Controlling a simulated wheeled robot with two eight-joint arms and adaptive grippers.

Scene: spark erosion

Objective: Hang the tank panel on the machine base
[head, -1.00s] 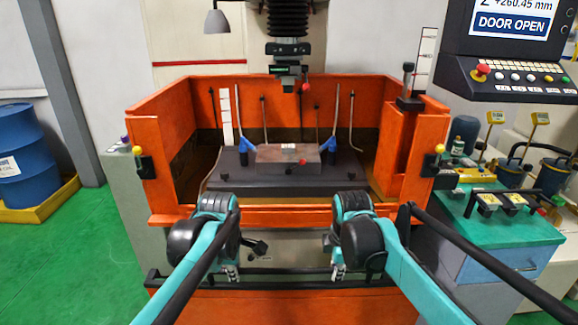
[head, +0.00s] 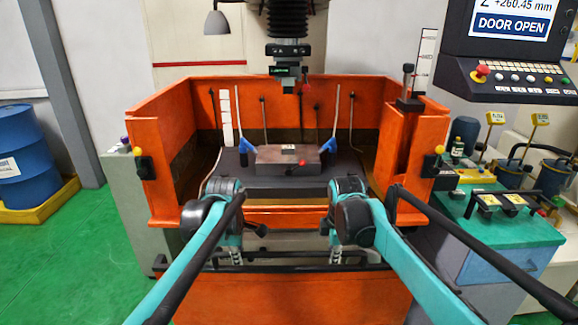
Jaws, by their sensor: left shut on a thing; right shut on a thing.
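The tank panel (head: 290,298) is a wide orange plate with a black bar (head: 285,267) along its top. It is in the lower middle of the head view, in front of the machine base (head: 285,218), and its top lies below the base's orange front edge in the picture. My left gripper (head: 233,255) is shut on the tank panel near its upper left. My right gripper (head: 336,256) is shut on it near its upper right. My forearms hide parts of the panel, and its lower edge is out of view. I cannot tell whether the panel touches the base.
The orange tank walls enclose a dark table with a grey block (head: 288,160) and blue-handled hoses. A machine head (head: 287,60) hangs above. A control console (head: 510,45) and a teal-topped bench (head: 500,215) stand right.

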